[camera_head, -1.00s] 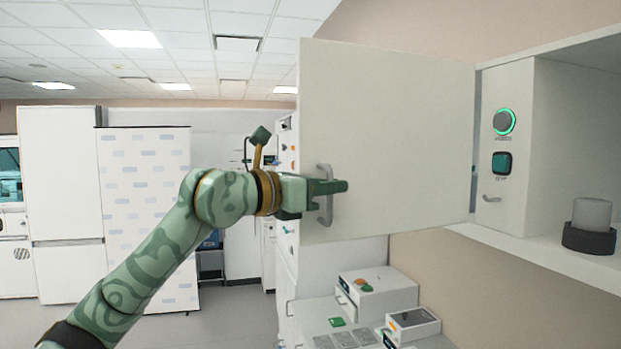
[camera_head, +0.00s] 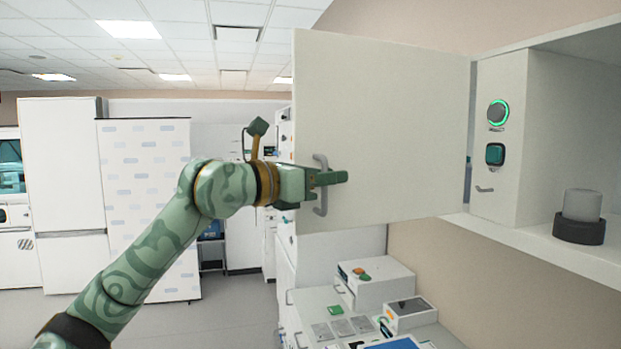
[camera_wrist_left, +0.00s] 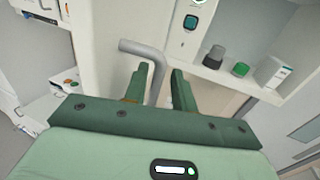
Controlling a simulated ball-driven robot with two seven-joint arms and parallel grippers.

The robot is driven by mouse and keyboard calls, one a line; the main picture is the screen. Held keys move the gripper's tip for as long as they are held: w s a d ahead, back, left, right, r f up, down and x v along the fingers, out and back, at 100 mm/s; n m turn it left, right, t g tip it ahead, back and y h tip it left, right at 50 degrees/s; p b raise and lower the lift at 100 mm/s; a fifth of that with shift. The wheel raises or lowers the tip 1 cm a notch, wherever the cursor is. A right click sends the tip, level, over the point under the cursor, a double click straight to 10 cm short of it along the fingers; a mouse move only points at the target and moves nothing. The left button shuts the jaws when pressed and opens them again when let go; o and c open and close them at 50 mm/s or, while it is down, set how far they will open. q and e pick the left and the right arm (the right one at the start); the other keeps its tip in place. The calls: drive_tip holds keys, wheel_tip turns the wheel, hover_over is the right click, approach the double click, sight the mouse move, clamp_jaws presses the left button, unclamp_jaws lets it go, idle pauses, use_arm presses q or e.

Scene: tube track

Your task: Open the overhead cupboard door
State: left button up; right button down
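The cupboard door (camera_head: 400,120) is a pale panel that stands swung wide open in the head view, with the cupboard's inside (camera_head: 575,130) showing to its right. Its grey bar handle (camera_head: 321,190) is near the door's lower left edge. My left gripper (camera_head: 335,178) is at the handle. In the left wrist view the handle (camera_wrist_left: 140,50) passes down between the two green fingers of the gripper (camera_wrist_left: 163,85), with a visible gap between the fingers. My right gripper is not in view.
A grey cylinder in a dark base (camera_head: 580,215) stands on the cupboard shelf. A side panel carries a green-ringed knob (camera_head: 498,113). Below the door are a counter and a white device (camera_head: 375,285). A patterned screen (camera_head: 150,190) stands at left, with open floor nearby.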

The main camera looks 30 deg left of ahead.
use_arm(q)
drive_tip(key=b+v, duration=0.9)
drive_tip(key=v, duration=0.7)
drive_tip(key=shift+s+d, duration=0.1)
drive_tip(key=shift+d, duration=0.05)
